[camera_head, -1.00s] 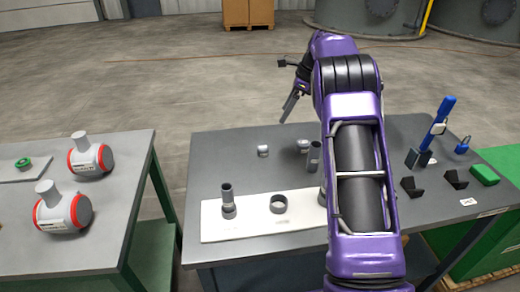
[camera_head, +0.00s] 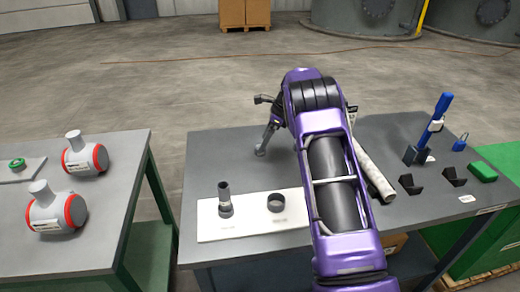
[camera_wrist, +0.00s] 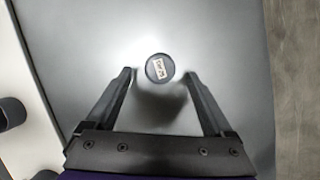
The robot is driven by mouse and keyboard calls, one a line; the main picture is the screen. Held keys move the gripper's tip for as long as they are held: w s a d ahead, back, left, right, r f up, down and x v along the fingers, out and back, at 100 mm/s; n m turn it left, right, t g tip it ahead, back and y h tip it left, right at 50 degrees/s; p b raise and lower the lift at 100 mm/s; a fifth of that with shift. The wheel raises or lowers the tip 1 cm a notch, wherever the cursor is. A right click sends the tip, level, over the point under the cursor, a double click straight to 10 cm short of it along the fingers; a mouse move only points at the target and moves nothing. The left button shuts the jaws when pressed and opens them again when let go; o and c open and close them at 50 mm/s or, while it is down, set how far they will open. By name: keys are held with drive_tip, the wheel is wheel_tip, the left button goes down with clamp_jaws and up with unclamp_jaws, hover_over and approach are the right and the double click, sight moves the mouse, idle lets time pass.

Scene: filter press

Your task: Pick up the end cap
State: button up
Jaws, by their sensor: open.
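The end cap (camera_wrist: 160,68) is a small round grey piece with a pale label on its top, standing on the grey table. In the wrist view it lies centred between my two fingertips, with a gap on each side. My gripper (camera_wrist: 159,76) is open and empty, pointing down over the cap. In the head view my gripper (camera_head: 265,146) is low over the far part of the table. The cap is mostly hidden there behind or at the fingertips. I cannot tell how far the fingertips are above the tabletop.
A white board (camera_head: 240,233) carries a grey pipe fitting (camera_head: 225,203) and a dark ring (camera_head: 276,202). Dark blocks, a blue tool (camera_head: 438,118) and a green box (camera_head: 483,173) stand at the right. The left table (camera_head: 105,235) holds two white-red fittings. My arm hides the table's middle.

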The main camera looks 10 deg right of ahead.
drive_tip(key=x, duration=0.2)
drive_tip(key=shift+a+f, duration=0.2)
drive_tip(key=shift+f, duration=0.2)
drive_tip(key=shift+c, duration=0.2)
